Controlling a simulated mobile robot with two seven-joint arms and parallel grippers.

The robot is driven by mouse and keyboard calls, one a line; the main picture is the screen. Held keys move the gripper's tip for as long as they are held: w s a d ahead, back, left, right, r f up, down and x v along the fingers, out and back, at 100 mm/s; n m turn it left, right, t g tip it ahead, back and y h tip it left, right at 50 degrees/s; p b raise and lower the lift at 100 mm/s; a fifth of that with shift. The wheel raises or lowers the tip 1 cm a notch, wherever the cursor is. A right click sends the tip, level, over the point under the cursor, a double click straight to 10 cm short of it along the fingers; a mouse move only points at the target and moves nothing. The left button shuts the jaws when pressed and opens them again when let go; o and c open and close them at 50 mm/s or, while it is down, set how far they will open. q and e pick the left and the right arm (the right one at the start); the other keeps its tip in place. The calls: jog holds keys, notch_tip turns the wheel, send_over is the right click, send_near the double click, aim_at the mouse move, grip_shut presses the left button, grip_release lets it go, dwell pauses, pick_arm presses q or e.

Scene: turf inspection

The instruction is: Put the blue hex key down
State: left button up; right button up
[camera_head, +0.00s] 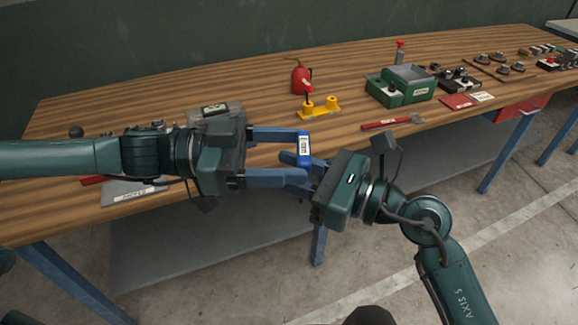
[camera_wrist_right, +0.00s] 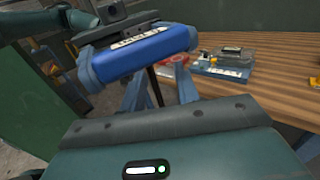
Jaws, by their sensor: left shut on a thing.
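The blue hex key (camera_head: 305,147) has a blue handle with a white label. My left gripper (camera_head: 302,155) is shut on the handle, gripping it across its ends, above the workbench's front edge. In the right wrist view the handle (camera_wrist_right: 146,54) is close, and a thin black shaft runs down from it. My right gripper (camera_head: 293,172) is just beside and below the handle. In the right wrist view its fingers (camera_wrist_right: 158,88) stand apart with the shaft between them; I cannot tell whether they touch it. The shaft is hidden in the head view.
The wooden workbench (camera_head: 235,85) has clear surface behind my grippers. A yellow stand (camera_head: 320,108), a red bottle-like object (camera_head: 299,75), a green box (camera_head: 401,88) and a red-handled tool (camera_head: 390,122) stand or lie to the right. A clear-lidded case (camera_head: 214,109) is partly behind my left gripper.

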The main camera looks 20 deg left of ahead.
jog(key=shift+a, duration=0.1)
jog(key=shift+c, duration=0.3)
grip_shut()
pick_arm(q)
jog(key=o, duration=1.1)
jog(key=shift+c, duration=0.2)
jog(key=shift+r, duration=0.1)
